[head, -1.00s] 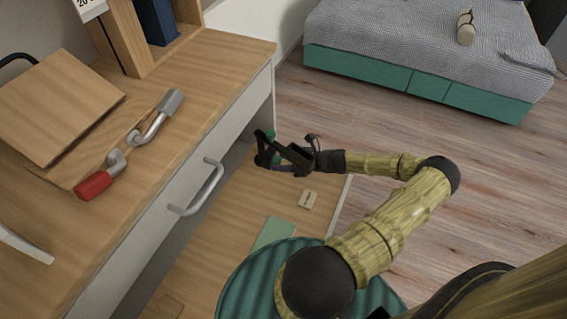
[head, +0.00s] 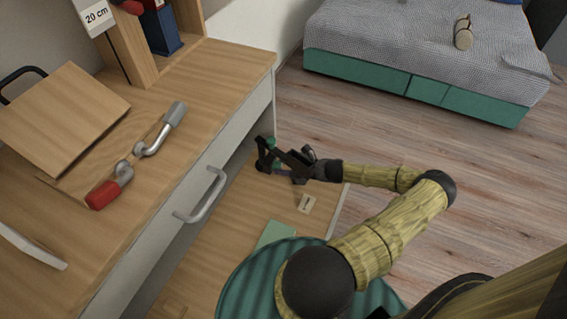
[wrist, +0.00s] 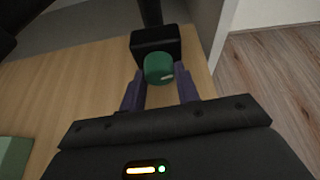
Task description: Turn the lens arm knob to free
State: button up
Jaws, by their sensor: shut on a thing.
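The lens arm knob (wrist: 158,68) is a round green knob with a small pale mark on its face. It sits on the front of a black block (wrist: 156,42) on a dark post in the wrist view. My gripper (wrist: 160,88) has its two dark purple fingers on either side of the knob and is shut on it. In the head view my gripper (head: 272,160) is low, beyond the drawer front, above a wooden surface. A bit of green shows there, but the knob is mostly hidden by the fingers and the dark arm parts.
The desk (head: 225,75) is at left with a drawer handle (head: 202,195) and a red-ended metal lever (head: 104,193). Open floor (head: 400,135) lies right, before the bed (head: 420,50).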

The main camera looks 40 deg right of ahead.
jog(key=shift+n+t+h+p, duration=0.3)
jog(key=shift+n+h+p, duration=0.1)
jog(key=shift+n+h, duration=0.15)
jog(key=o, duration=1)
jog(key=shift+s, duration=0.1)
jog(key=p+v, duration=0.4)
jog(key=v, duration=1.3)
jog(key=shift+d+p, duration=0.25)
jog(key=shift+p, duration=0.1)
